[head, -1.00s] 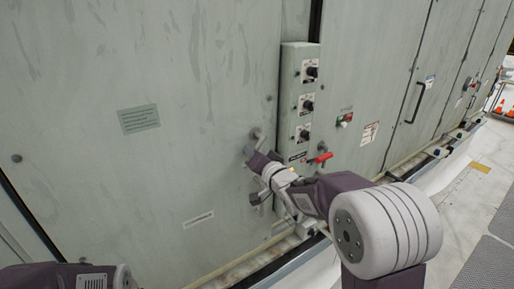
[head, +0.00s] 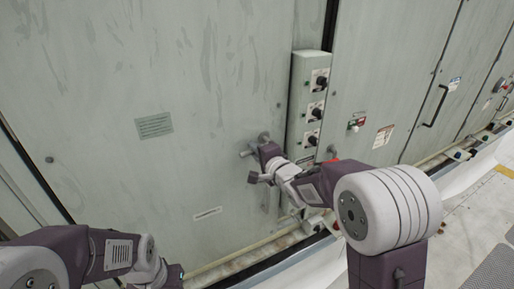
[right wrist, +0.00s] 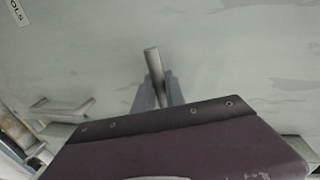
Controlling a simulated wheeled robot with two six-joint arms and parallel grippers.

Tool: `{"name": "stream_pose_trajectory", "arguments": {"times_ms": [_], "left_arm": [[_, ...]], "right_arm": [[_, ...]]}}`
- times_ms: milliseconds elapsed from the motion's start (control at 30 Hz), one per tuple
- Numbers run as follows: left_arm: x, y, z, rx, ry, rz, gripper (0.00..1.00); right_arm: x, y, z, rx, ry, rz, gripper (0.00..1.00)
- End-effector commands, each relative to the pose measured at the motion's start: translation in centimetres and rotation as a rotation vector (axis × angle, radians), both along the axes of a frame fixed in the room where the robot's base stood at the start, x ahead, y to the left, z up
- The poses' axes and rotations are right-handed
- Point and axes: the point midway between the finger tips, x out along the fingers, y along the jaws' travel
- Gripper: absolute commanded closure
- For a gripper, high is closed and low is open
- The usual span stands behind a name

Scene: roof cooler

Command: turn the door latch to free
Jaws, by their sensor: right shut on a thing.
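The door latch (head: 247,152) is a small grey metal handle on the pale green cabinet door, left of the control box. In the right wrist view its round bar (right wrist: 152,62) stands up between two grey fingertips. My right gripper (head: 260,165) is at the latch and shut on this bar; its fingers and wrist hide part of the latch in the head view. My left arm (head: 85,255) is low at the left, away from the latch. The left gripper is only partly seen at the bottom edge (head: 168,275), its fingers unclear.
A control box (head: 310,100) with several black knobs stands close right of the latch. A red lever (head: 332,161) is mostly hidden behind my right arm. Another grey handle (right wrist: 50,108) shows at the left in the wrist view. A pale ledge runs below the doors.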

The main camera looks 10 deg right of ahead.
Motion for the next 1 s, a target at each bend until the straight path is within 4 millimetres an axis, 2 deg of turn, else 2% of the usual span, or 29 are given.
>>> {"name": "stream_pose_trajectory", "arguments": {"times_ms": [633,667,700,1000], "left_arm": [[0.00,0.00,0.55,0.000,0.000,0.000,0.64],[0.00,0.00,0.55,0.000,0.000,0.000,0.64],[0.00,0.00,0.55,0.000,0.000,0.000,0.64],[-0.01,0.00,0.54,0.000,0.000,0.000,0.64]], "right_arm": [[-0.01,-0.01,0.13,0.040,0.016,0.000,1.00],[-0.01,-0.01,0.13,0.040,0.016,0.000,0.77],[-0.01,-0.01,0.13,0.040,0.016,0.000,0.65],[-0.02,-0.01,0.20,0.039,0.014,0.000,0.63]]}}
